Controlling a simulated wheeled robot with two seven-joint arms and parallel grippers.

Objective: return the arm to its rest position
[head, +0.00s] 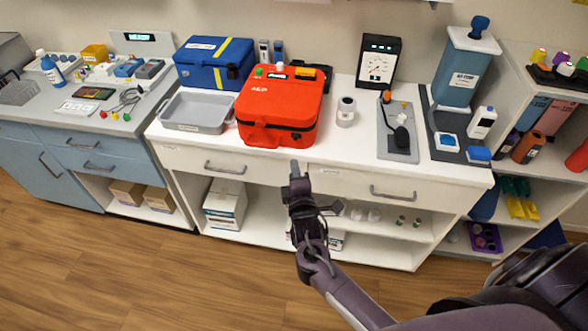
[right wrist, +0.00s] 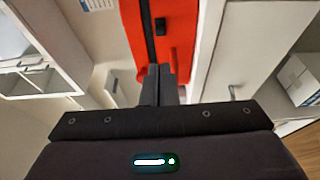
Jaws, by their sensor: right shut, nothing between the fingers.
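My right arm comes in from the lower right in the head view. My right gripper (head: 295,168) is raised in front of the white counter, just below and in front of the red case. It is shut and empty. In the right wrist view its two fingers (right wrist: 158,72) are together, pointing toward the red case (right wrist: 170,30). The red case (head: 279,105) sits closed on the counter. I cannot tell the exact gap between the fingertips and the counter edge. My left gripper is not in view.
A shelf unit (head: 558,170) stands at the right. The wooden floor (head: 130,270) is clear at the lower left.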

